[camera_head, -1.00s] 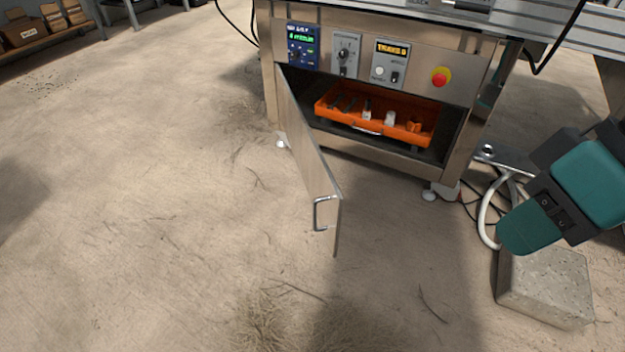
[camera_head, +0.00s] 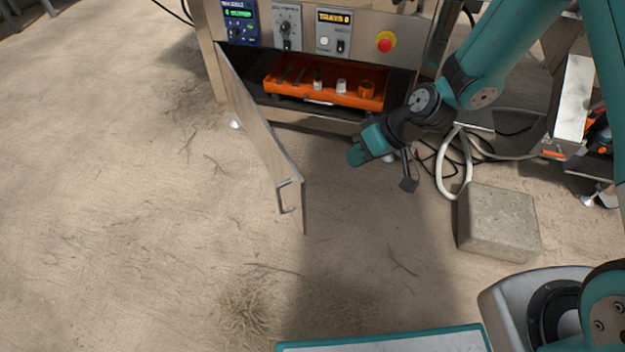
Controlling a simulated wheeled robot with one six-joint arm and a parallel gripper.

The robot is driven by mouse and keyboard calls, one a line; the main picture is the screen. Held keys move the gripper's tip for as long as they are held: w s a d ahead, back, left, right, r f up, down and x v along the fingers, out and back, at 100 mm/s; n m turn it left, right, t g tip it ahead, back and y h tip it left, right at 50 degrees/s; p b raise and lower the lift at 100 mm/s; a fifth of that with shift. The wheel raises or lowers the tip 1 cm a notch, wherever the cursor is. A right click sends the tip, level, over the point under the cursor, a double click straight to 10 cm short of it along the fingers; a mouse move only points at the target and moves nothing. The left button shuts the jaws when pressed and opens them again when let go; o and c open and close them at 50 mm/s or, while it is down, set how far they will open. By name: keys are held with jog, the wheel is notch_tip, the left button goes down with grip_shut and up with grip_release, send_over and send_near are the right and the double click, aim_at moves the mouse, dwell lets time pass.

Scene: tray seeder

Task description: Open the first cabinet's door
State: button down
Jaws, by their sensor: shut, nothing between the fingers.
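The cabinet door (camera_head: 262,137) is a flat metal panel. It stands wide open, swung out from the left side of the cabinet (camera_head: 345,122) toward me. Its bar handle (camera_head: 286,197) is near the free edge. The open cabinet shows an orange tray (camera_head: 345,98) with several small items inside. My gripper (camera_head: 408,183) is to the right of the door, in front of the cabinet's lower right, clear of the handle. It is small and dark here, and looks shut and empty.
Above the opening are a blue control panel (camera_head: 239,22), a grey knob panel (camera_head: 287,25) and a red stop button (camera_head: 385,42). A concrete block (camera_head: 497,222) lies on the floor at right, near a white hose (camera_head: 455,165). The floor left of the door is clear.

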jog(key=s+a+r+b+x, duration=0.1)
jog(key=b+x, duration=0.4)
jog(key=x, duration=0.7)
jog(key=shift+s+a+f, duration=0.3)
jog(key=shift+s+a, duration=0.05)
jog(key=shift+a, duration=0.3)
